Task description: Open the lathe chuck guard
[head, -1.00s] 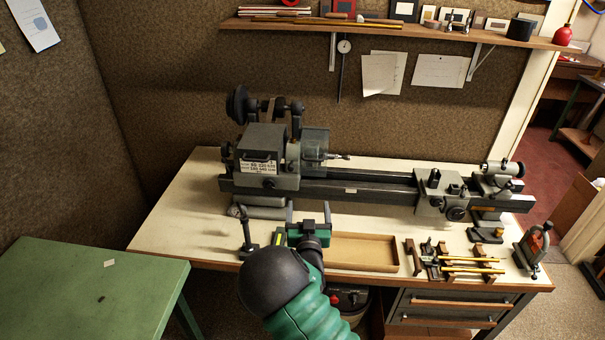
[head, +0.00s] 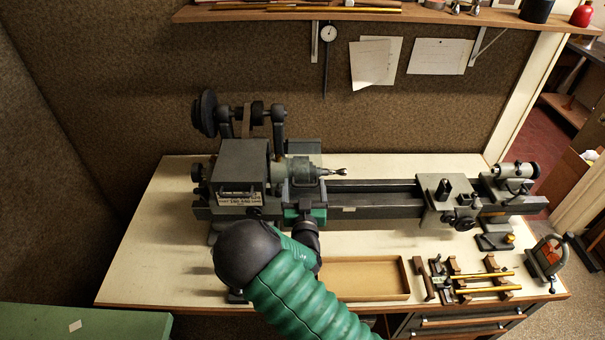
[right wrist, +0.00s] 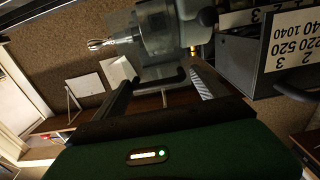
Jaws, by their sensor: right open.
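The lathe chuck guard (head: 305,163) is a clear, greyish cover at the chuck, right of the grey headstock (head: 240,165). It shows larger in the right wrist view (right wrist: 158,28), with the chuck visible through it and a dark U-shaped handle (right wrist: 162,86) at its near edge. My right gripper (head: 304,188) is open, just in front of the guard. In the right wrist view its two fingers (right wrist: 160,80) stand either side of the handle; I cannot tell whether they touch it. The guard appears down over the chuck. My left gripper is not in view.
The lathe bed (head: 375,193) runs right to the carriage (head: 447,200) and tailstock (head: 513,180). An empty shallow tray (head: 408,282) lies in front, beside a rack with brass rods (head: 482,277). A shelf (head: 380,13) hangs above; a green table (head: 90,322) is at lower left.

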